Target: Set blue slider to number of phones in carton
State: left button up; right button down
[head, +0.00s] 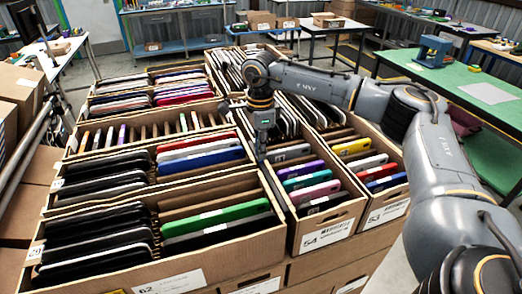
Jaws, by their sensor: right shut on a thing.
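Several open cardboard cartons stand tilted together, packed with phone-like slabs. The large front-left carton (230,262), labelled 62, holds black, green, white and blue slabs in sections. Carton 54 (325,232) holds purple, teal, pink and dark ones. Carton 53 (385,212) holds yellow, white, red and blue ones. My right gripper (262,156) points down at the divide between the front-left carton and carton 54. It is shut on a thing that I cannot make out. I cannot make out a blue slider. My left gripper is not in view.
A green-topped table (490,95) with a blue machine (432,50) stands at the right. Workbenches line the back. A white table (50,55) and stacked brown boxes (18,90) are at the left. Clear floor shows beyond the cartons.

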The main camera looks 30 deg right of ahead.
jog(key=c, duration=1.7)
grip_release()
jog(key=shift+r, duration=0.1)
jog(key=shift+o, duration=1.1)
jog(key=shift+r, duration=0.15)
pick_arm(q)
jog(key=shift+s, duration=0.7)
pick_arm(e)
notch_tip(320, 180, up, 12)
jog(key=shift+f, duration=0.25)
jog(key=shift+w, duration=0.1)
